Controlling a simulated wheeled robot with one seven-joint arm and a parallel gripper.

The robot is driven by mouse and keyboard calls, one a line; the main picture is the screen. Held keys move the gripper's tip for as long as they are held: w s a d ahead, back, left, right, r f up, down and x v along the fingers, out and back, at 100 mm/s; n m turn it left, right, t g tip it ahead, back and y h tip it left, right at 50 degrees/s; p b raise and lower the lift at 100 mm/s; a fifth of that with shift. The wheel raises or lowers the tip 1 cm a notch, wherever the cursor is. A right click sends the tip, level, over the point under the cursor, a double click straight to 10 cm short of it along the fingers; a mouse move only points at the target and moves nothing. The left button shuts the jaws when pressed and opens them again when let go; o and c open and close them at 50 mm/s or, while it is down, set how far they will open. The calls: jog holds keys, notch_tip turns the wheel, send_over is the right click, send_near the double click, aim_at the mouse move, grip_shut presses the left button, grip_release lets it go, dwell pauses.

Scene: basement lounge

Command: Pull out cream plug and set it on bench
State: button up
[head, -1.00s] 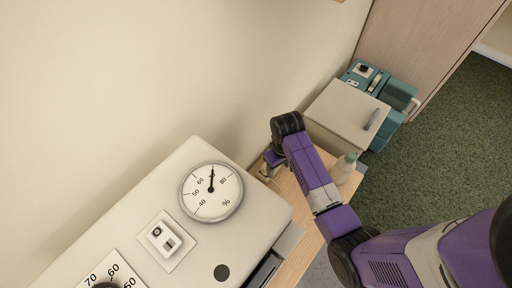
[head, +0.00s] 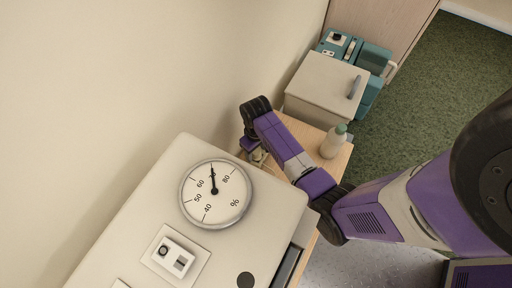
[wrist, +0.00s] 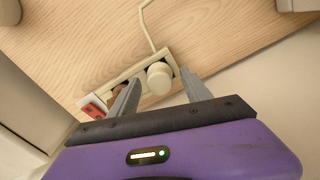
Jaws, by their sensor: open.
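The cream plug (wrist: 159,76) is round and sits in a cream power strip (wrist: 128,76) on the wooden bench (wrist: 80,50) in the wrist view. A cream cord runs from it toward the top of that view. My gripper (wrist: 161,77) is open, with one finger on each side of the plug. I cannot tell whether the fingers touch it. A brown round part (wrist: 118,89) sits in the strip beside the left finger. In the head view the bench (head: 312,136) is partly hidden by my arm, and the plug cannot be made out.
A red switch (wrist: 93,108) is at the strip's left end. In the head view a white bottle with a green cap (head: 332,143) stands on the bench, near a cream box (head: 318,88). A large pale unit with a dial (head: 215,193) stands in front.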

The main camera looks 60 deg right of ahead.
aim_at(256, 151)
jog(key=shift+f, duration=0.2)
grip_shut()
jog(key=shift+r+p, duration=1.1)
jog(key=shift+p, duration=0.2)
dwell(0.4)
jog(key=shift+r+p, duration=2.45)
jog(key=shift+p, duration=0.2)
